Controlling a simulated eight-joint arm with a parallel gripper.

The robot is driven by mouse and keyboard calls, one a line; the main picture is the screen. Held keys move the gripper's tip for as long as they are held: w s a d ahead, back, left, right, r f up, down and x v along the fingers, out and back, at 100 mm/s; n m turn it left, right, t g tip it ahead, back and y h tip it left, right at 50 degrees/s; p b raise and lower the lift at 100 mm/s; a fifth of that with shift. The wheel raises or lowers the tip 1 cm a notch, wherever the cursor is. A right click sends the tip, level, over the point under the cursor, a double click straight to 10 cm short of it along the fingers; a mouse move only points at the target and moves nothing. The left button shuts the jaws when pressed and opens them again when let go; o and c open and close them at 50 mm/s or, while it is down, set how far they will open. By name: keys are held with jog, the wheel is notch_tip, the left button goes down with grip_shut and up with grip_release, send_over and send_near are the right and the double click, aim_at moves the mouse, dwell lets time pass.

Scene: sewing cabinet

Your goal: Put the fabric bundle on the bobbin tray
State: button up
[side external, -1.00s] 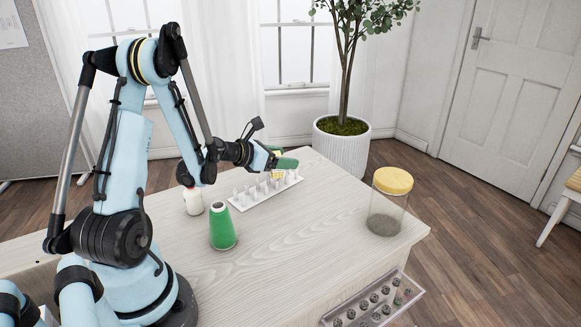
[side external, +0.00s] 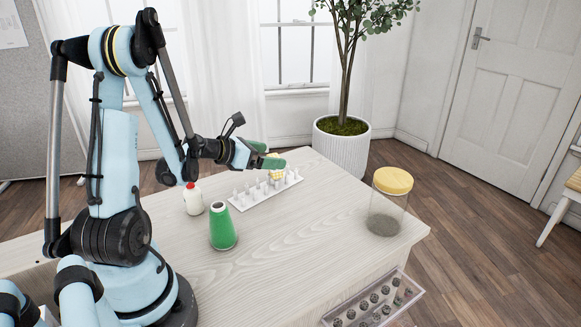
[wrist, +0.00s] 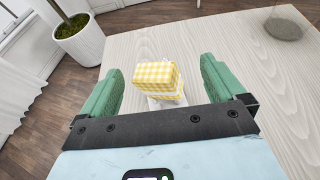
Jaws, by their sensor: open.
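The fabric bundle (side external: 276,175) is a small yellow-and-white checked block. In the side external view it is at the far part of the white bobbin tray (side external: 240,206), partly hidden by a green finger. The wrist view shows the bundle (wrist: 157,74) upright, with a bit of the white tray (wrist: 166,103) below its near end. It appears to sit on the tray. My gripper (side external: 272,156) is open. Its green fingers stand on either side of the bundle in the wrist view (wrist: 160,78), with visible gaps on both sides.
A green thread cone (side external: 222,228) and a white bottle with a red cap (side external: 193,199) stand left of the tray. A glass jar with a yellow lid (side external: 389,205) is at the table's right. An open drawer (side external: 372,305) holds several dark items. The table's front middle is clear.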

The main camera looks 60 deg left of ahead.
jog(key=v, duration=0.7)
jog(key=d+r+m+g, duration=0.1)
jog(key=d+m+g, duration=0.2)
jog(key=d+m, duration=0.8)
jog(key=s+d+r+m+g, duration=0.1)
jog(key=d+m, duration=1.1)
jog(key=m, duration=1.2)
jog(key=shift+d+r+m+g, duration=0.4)
jog(key=shift+r+g, duration=0.3)
jog(key=shift+g, duration=0.5)
